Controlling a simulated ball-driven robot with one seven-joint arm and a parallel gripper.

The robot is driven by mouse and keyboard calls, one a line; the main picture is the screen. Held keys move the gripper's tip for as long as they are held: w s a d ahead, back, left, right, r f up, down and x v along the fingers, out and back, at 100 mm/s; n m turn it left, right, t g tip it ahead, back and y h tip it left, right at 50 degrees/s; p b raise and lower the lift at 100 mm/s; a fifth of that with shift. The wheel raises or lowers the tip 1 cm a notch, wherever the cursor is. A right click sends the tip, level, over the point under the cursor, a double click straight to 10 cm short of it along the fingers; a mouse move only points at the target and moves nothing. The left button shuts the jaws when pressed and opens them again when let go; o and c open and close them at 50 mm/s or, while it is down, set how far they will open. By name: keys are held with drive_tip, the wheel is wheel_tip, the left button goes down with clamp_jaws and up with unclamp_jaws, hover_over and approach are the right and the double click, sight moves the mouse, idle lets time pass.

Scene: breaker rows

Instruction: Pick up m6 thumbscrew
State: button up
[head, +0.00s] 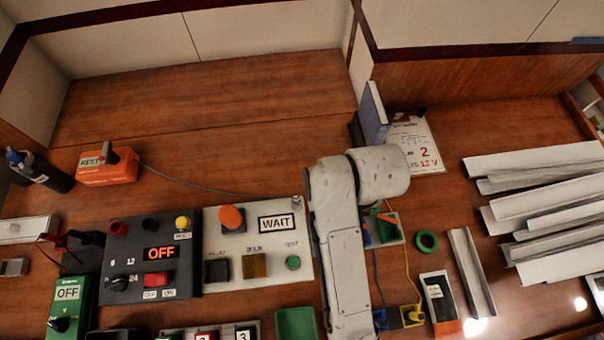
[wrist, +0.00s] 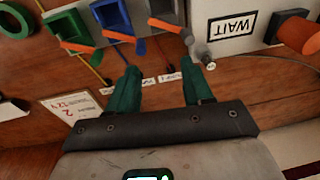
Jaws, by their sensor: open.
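In the wrist view, a small grey metal piece with a round end (wrist: 200,50) lies at the fingertip of the right green finger. It looks like the m6 thumbscrew, but it is too small to be sure. My gripper (wrist: 161,70) is open, its two green fingers apart with nothing between them. I cannot tell whether the right finger touches the grey piece. In the head view my arm hides the gripper and this spot.
The white panel with the WAIT sign (head: 280,222) and orange knob (head: 231,217) stands beside my arm. Small coloured bins (wrist: 68,28) with levers sit near the fingers. A green ring (head: 426,240) and metal channels (head: 545,190) lie right.

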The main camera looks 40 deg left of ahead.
drive_tip(key=s+a+r+n+h, duration=0.2)
drive_tip(key=s+a+r+n, duration=0.1)
drive_tip(key=a, duration=0.7)
drive_tip(key=b, duration=0.1)
hover_over(296, 198)
wheel_tip(296, 198, down, 4)
drive_tip(key=shift+d+f, duration=0.15)
drive_tip(key=shift+f+p, duration=0.4)
drive_tip(key=shift+f, duration=2.7)
clamp_jaws()
